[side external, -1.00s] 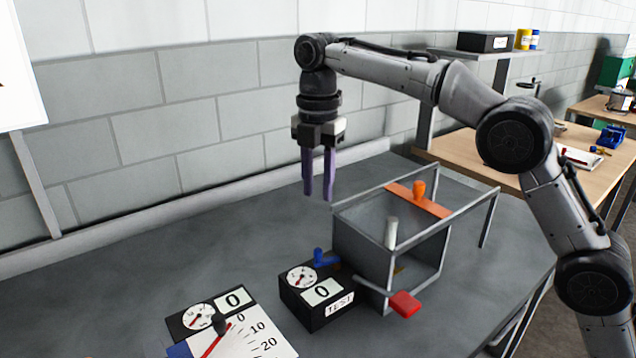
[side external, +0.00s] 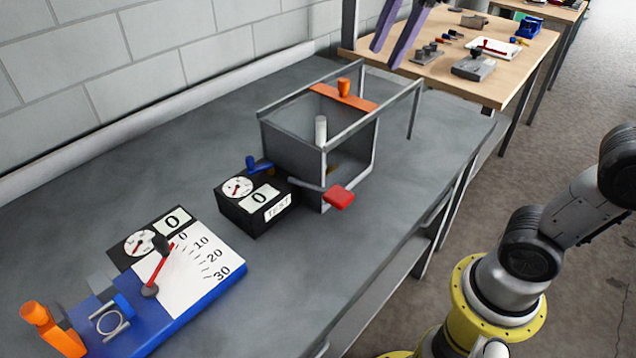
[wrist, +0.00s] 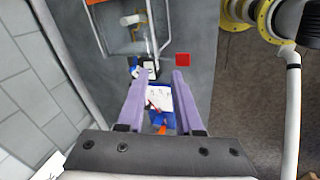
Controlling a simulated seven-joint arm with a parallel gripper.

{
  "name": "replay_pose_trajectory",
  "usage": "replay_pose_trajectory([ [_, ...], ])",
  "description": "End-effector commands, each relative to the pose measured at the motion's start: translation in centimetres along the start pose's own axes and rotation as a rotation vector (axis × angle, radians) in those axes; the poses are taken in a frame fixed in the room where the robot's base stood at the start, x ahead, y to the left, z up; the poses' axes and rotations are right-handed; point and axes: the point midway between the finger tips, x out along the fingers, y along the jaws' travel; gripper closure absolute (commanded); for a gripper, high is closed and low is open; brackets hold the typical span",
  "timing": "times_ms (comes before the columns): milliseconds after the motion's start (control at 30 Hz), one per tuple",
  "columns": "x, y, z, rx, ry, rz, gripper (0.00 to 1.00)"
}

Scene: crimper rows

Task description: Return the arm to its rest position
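My gripper (side external: 386,56) shows at the top edge of the side external view, with its two purple fingers pointing down and apart. The rest of the hand is cut off there. In the wrist view my gripper (wrist: 160,72) is open, with nothing held between the fingers. It is well above the grey bench (side external: 130,190) and touches nothing that I can see. My arm's yellow base and lower links show at the right of the side external view.
A grey metal box frame (side external: 290,137) with an orange bar and a red-ended lever (side external: 340,197) stands on the bench. Beside it are a black TEST gauge box (side external: 240,215) and a blue fixture (side external: 185,325) with a scale. A wooden table (side external: 515,70) stands behind.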

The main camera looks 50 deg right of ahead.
Motion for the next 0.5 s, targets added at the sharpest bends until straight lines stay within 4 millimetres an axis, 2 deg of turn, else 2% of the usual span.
replay_pose_trajectory([
  [33, 0.2, -2.1, 1.0, 0.087, 0.003, 0.022, 0.65],
  [167, 1.8, -6.5, 2.9, 0.331, 0.016, 0.069, 0.65],
  [267, 3.8, -9.8, 4.2, 0.534, 0.033, 0.1, 0.65],
  [400, 7.6, -13.9, 5.5, 0.842, 0.062, 0.126, 0.65],
  [500, 10.3, -15.7, 6.0, 1.044, 0.076, 0.122, 0.65],
])
